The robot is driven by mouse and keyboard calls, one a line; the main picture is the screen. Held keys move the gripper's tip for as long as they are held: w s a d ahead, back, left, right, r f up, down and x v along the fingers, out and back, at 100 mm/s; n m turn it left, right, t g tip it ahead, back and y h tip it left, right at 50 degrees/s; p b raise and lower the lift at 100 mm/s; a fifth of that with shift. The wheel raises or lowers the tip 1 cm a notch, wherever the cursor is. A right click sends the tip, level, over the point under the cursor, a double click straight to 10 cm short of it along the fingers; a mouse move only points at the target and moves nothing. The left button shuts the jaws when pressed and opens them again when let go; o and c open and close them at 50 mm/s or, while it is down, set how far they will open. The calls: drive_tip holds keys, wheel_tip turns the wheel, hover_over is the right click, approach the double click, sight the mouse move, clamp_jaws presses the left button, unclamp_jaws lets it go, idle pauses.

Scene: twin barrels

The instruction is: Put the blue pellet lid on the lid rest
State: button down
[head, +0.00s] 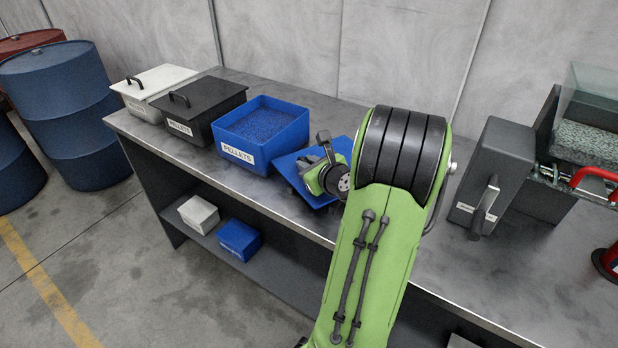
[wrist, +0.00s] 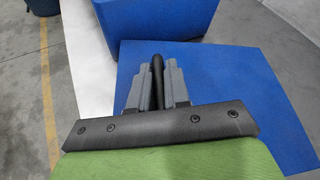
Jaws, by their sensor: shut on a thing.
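The blue pellet lid (head: 345,146) is a flat blue square on or just above the grey bench, right of the open blue pellet bin (head: 241,155). It looks slightly tilted in the head view. In the wrist view the lid (wrist: 235,85) spreads under and right of my gripper (wrist: 157,68). The fingers are shut on its black handle (wrist: 157,75). In the head view my gripper (head: 309,163) is over the lid, partly hiding it. I cannot make out the lid rest; it may be hidden under the lid. I cannot tell whether the lid touches anything below.
A black lidded bin (head: 200,115) and a white lidded bin (head: 150,90) stand left of the blue bin. A grey box with a handle (head: 485,180) stands right of my arm. Bare bench (head: 440,262) lies between. Blue barrels (head: 65,110) stand at far left.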

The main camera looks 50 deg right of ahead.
wheel_tip(320, 180, down, 2)
drive_tip(key=shift+f, duration=0.1)
drive_tip(key=c, duration=1.1)
unclamp_jaws()
